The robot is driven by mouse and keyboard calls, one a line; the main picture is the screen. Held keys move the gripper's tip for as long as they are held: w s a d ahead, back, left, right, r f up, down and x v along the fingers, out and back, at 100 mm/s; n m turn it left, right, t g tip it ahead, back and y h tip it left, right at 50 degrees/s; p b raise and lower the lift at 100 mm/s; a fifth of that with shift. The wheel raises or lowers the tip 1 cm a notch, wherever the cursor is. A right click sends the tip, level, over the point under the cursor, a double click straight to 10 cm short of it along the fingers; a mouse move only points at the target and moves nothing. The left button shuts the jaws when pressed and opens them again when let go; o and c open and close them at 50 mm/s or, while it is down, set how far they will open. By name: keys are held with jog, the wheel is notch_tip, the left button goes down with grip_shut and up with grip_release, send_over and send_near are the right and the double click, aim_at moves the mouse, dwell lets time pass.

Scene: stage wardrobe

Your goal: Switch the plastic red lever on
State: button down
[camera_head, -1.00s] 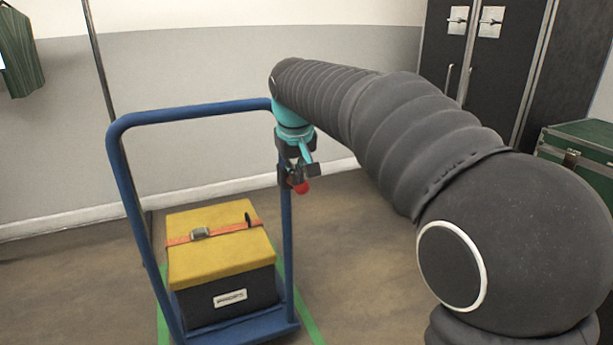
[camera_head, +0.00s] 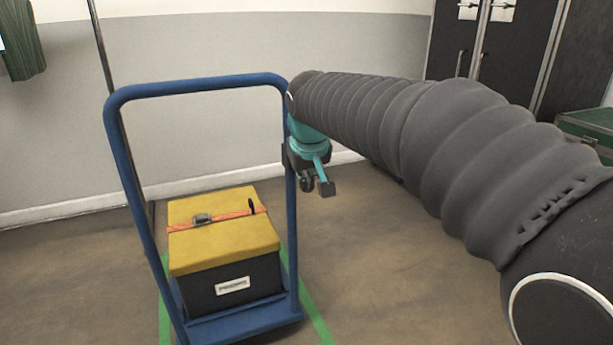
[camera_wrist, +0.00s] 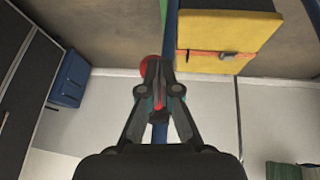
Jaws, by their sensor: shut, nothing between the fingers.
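The red lever's round knob (camera_wrist: 147,66) shows in the wrist view at upper centre, partly hidden by my fingertips. I cannot tell whether they touch it. In the head view no red part of the lever shows now, and its base and angle are hidden. My gripper (camera_head: 311,185) is at the trolley's right upright in the head view, fingers down. In the wrist view my gripper (camera_wrist: 153,72) has its fingers together, with nothing held between them.
A blue trolley (camera_head: 118,150) carries a black case with a yellow lid (camera_head: 220,245) and an orange strap. A dark cabinet (camera_head: 455,45) and a green case (camera_head: 590,125) are at right. A blue box (camera_wrist: 70,80) shows in the wrist view. Floor right of the trolley is clear.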

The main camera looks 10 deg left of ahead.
dwell(0.6)
jog(key=s+d+r+p, duration=0.2)
jog(key=s+r+p, duration=0.1)
jog(key=s+r, duration=0.6)
jog(key=shift+s+r, duration=0.15)
jog(key=shift+s, duration=0.2)
